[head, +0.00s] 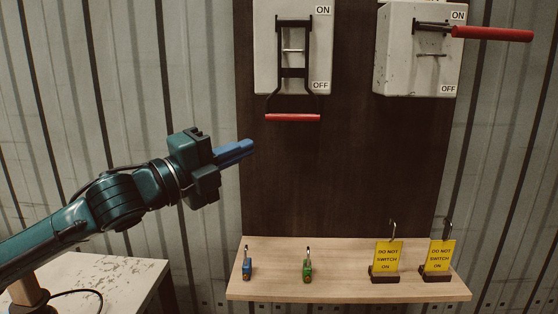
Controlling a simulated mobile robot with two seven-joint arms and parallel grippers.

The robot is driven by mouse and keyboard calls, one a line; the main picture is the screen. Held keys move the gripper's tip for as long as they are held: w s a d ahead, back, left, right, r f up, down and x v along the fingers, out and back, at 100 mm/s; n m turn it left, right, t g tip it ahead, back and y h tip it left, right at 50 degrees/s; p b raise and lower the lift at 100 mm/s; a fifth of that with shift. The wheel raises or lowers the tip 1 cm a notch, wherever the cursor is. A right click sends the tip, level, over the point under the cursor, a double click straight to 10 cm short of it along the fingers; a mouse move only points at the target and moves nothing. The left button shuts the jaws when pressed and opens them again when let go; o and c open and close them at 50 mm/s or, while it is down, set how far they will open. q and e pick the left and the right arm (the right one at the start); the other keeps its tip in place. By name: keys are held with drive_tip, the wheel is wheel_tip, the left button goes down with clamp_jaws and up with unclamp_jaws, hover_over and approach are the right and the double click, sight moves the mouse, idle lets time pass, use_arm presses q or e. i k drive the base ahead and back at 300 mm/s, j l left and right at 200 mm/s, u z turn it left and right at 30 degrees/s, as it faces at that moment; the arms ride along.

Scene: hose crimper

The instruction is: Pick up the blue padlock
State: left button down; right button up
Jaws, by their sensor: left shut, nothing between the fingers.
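The blue padlock (247,269) stands upright near the left end of the wooden shelf (345,293), with its shackle up. A green padlock (307,271) stands to its right. My left gripper (249,149) comes in from the left, in front of the dark board. Its blue fingers are together and empty, and in the picture they are well above the blue padlock. My right gripper is not in view.
Two yellow "DO NOT SWITCH ON" tags (387,256) (440,256) stand in dark holders on the shelf's right. Two switch boxes (265,45) (400,60) with red-handled levers (292,118) (490,33) hang above. A pale table (100,277) is at lower left.

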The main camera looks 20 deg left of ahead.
sight(246, 264)
drive_tip(key=k, duration=1)
